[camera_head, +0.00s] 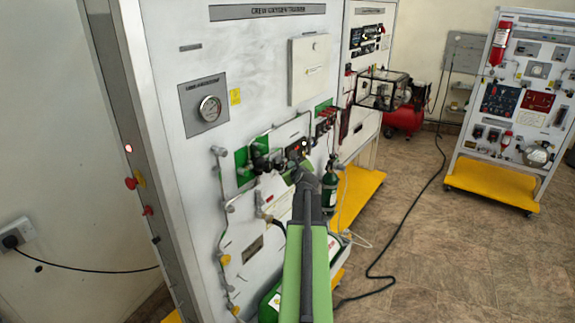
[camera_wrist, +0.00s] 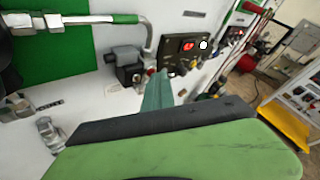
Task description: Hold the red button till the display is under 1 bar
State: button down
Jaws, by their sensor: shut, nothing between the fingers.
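A small dark panel (camera_wrist: 178,52) on the white trainer board carries a lit red display (camera_wrist: 188,46) whose reading is too small to make out, and a white round spot (camera_wrist: 204,44) beside it. The same panel shows in the head view (camera_head: 297,148), just beyond my gripper tip. My gripper (camera_head: 299,168) is shut and empty, pointing at the board. In the wrist view my gripper (camera_wrist: 160,80) ends just below the panel's lower left; whether it touches anything cannot be told. The red button cannot be clearly picked out on this panel, whose lower part is partly hidden.
A pressure gauge (camera_head: 210,108) and a white box (camera_head: 310,68) are mounted higher on the board. Pipes and valves surround my gripper, with a dark green cylinder (camera_head: 329,192) to its right. Red knobs (camera_head: 131,183) sit on the cabinet's left side. Open floor lies to the right.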

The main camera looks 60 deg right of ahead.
jog(key=shift+s, duration=0.8)
jog(key=s, duration=0.5)
jog(key=shift+f, duration=0.1)
dwell(0.5)
